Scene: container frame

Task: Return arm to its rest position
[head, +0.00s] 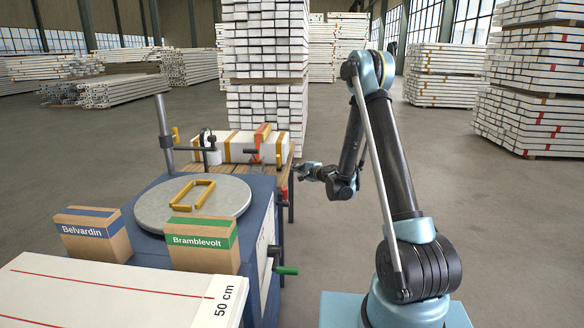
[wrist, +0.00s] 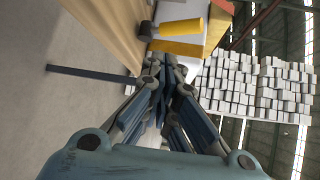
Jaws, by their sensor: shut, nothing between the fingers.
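My arm (head: 402,160) rises from its blue base at the right of the head view, and its forearm folds down to the left. My gripper (head: 300,169) is at the end, beside the right edge of the wooden bench, pointing left. It is shut and empty. In the wrist view, the fingers of my gripper (wrist: 165,68) are drawn together in the middle, with nothing between them. A yellow handle (wrist: 181,27) is close beyond the fingertips in that view; whether they touch cannot be told.
A blue workstation (head: 262,215) carries a round grey plate (head: 230,207) with a yellow frame (head: 208,185) on it. Boxes marked Belvardin (head: 92,240) and Bramblevolt (head: 205,252) stand in front. A white banded case (head: 235,150) lies on the bench. The floor right of my arm is clear.

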